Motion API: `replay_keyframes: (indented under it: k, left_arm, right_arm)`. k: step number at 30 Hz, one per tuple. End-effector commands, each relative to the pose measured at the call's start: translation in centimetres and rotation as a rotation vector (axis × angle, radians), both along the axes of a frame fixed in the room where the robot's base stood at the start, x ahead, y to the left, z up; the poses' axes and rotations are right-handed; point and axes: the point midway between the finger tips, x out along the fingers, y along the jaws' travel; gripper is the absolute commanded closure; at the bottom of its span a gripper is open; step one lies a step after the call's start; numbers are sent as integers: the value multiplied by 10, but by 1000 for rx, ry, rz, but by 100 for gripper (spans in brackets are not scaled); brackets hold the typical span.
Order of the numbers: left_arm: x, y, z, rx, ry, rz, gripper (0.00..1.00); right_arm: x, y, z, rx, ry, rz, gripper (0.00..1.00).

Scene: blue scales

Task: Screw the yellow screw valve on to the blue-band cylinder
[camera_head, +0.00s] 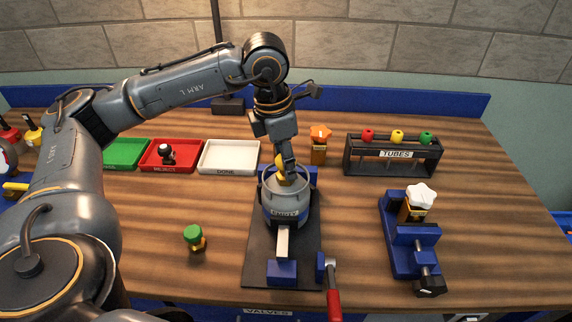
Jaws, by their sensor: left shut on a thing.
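My left gripper (286,163) reaches down from above at the middle of the table and is shut on the yellow screw valve (281,173). The valve is at the top opening of a grey cylinder (285,210) labelled EMPTY, held in a blue fixture (281,272) on a dark mat. The gripper partly covers the valve, and I cannot tell whether its thread is engaged. A blue band cannot be told apart from the blue fixture. My right gripper is not in view.
Green (126,152), red (171,155) and white (229,156) trays stand behind left. A tube rack (393,154) is behind right, a blue vise (411,240) at right. A green-topped valve (194,237) stands left of the mat. A red-handled lever (333,300) is in front.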

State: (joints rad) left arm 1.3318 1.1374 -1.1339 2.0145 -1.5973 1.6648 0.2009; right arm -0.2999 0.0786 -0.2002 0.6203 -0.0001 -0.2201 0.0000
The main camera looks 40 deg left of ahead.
Motion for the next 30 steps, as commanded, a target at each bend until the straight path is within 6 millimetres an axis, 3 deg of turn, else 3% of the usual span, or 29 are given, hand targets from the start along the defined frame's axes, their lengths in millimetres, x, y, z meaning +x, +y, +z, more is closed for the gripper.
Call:
replay_keyframes:
  k: [5, 12, 13, 17, 26, 30]
  left_arm:
    - [0, 0, -1, 1, 2, -141, 100]
    - [0, 0, 0, 1, 1, -156, 100]
    - [0, 0, 0, 1, 1, -156, 61]
    - [0, 0, 0, 1, 2, -155, 37]
    - [0, 0, 1, 1, -1, -154, 37]
    - [0, 1, 12, 1, -2, -152, 37]
  right_arm:
    - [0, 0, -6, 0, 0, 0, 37]
    - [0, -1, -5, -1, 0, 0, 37]
    - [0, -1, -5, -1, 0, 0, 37]
    - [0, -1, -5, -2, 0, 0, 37]
    - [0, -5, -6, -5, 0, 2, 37]
    - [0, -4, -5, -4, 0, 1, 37]
